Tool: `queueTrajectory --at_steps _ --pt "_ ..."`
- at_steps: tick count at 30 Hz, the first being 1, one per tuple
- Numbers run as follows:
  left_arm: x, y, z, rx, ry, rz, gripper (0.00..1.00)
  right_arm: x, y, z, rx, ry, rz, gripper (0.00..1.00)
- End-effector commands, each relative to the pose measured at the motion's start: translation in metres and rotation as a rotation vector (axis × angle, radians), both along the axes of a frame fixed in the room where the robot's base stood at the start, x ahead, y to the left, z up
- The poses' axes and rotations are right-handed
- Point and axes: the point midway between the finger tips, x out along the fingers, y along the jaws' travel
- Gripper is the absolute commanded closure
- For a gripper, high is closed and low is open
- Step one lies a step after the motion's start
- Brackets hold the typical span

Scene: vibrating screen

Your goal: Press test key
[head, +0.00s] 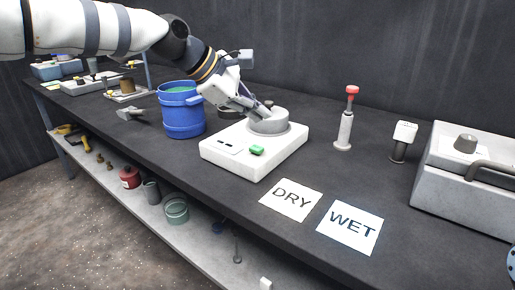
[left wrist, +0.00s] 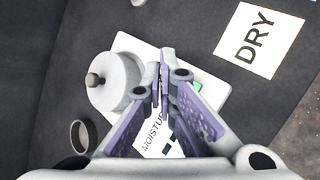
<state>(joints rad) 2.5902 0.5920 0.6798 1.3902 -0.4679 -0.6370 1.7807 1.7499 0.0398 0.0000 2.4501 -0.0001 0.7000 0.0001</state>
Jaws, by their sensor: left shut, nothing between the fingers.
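The white moisture tester (head: 228,158) sits on the dark bench, with a round grey lidded cup (head: 268,122) on top. Its green key (head: 257,150) is at the front edge. In the left wrist view the cup (left wrist: 113,82) is left of the fingers, and the green key (left wrist: 196,86) shows just right of them, partly hidden. My left gripper (head: 260,112) is shut and empty, reaching down over the tester beside the cup. The shut fingertips also show in the left wrist view (left wrist: 166,58). I cannot tell any contact. My right gripper is not in view.
DRY (head: 291,199) and WET (head: 350,227) cards lie in front and to the right. A blue bucket (head: 183,116) stands left of the tester. A red-topped tool (head: 345,125) and a grey case (head: 465,182) stand to the right. A lower shelf holds several items.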

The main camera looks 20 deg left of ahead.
Motion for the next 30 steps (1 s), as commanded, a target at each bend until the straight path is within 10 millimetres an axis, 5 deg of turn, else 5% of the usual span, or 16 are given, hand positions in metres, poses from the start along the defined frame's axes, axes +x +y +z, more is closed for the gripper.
queueTrajectory --at_steps 3,12,30 --pt "0.001 0.0 -0.027 -0.002 0.012 -0.001 1.0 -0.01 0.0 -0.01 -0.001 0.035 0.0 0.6" --pt "0.0 0.0 -0.046 -0.001 0.003 -0.001 1.0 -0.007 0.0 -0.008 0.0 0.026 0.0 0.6" --pt "0.0 0.0 -0.049 0.0 0.002 0.0 1.0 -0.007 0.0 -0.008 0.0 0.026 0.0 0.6"
